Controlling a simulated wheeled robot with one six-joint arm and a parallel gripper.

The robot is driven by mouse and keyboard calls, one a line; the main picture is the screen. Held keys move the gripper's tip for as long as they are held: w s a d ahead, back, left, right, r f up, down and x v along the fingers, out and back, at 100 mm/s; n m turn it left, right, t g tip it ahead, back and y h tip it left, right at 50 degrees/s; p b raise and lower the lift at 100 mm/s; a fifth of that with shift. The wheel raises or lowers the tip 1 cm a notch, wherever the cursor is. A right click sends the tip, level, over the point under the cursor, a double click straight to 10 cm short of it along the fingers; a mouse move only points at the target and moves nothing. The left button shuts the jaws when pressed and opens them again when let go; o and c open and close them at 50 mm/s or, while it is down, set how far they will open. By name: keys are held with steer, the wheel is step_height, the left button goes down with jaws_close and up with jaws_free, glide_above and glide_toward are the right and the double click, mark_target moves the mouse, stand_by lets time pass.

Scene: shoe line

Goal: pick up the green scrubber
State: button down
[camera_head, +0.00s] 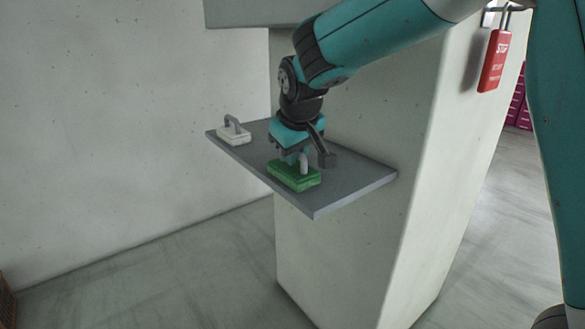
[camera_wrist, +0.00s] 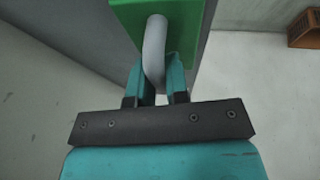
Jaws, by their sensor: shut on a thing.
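The green scrubber (camera_head: 293,176) is a green block with a grey looped handle, on the grey shelf (camera_head: 345,187) near its front edge. I cannot tell whether its underside touches the shelf. In the wrist view its green body (camera_wrist: 183,22) is at the top, with the pale handle (camera_wrist: 154,48) reaching down between my fingers. My gripper (camera_head: 293,158) is over the scrubber and shut on its handle. In the wrist view, my gripper (camera_wrist: 157,80) has a teal finger on each side of the handle.
A white scrubber (camera_head: 234,133) with a grey handle sits at the shelf's left end. The shelf juts from a concrete pillar (camera_head: 345,260). A brown crate (camera_wrist: 304,27) is on the floor. Open floor lies below the shelf.

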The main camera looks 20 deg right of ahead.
steer(key=shift+r, duration=0.65)
step_height(320, 180, up, 2)
steer(key=shift+r+p, duration=0.15)
steer(key=shift+p, duration=0.15)
steer(key=s+a+b, duration=0.1)
steer(key=s+a, duration=0.1)
steer(key=s, duration=1.6)
steer(key=shift+b, duration=0.3)
steer(key=shift+a, duration=0.15)
